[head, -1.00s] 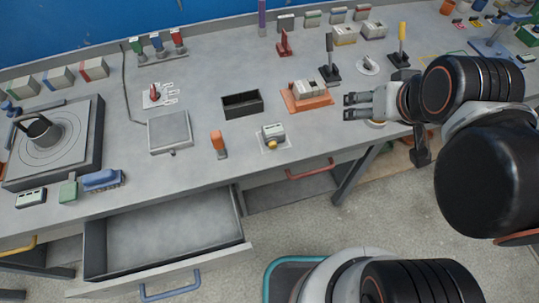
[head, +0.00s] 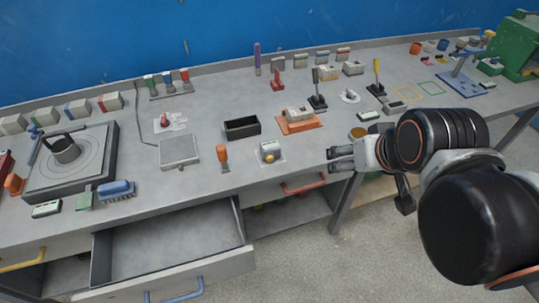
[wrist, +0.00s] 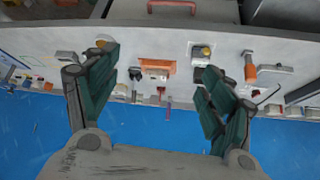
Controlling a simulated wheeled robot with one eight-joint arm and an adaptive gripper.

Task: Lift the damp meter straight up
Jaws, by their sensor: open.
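A small grey instrument with a dark face and a yellow knob (head: 269,152) stands on a pale pad near the bench's front edge. It looks most like the damp meter, but I cannot be certain. It also shows in the wrist view (wrist: 201,51), towards the right finger. My gripper (head: 330,160) is to the right of it, at the bench's front edge, apart from it. In the wrist view my gripper (wrist: 160,65) has its fingers spread wide, with nothing between them.
An orange tray with a pale block (head: 298,122) lies behind the meter. An orange-handled tool (head: 223,158) and a black open box (head: 242,127) are to its left. An open drawer (head: 175,245) juts out at the front left. Upright levers (head: 317,101) stand behind my gripper.

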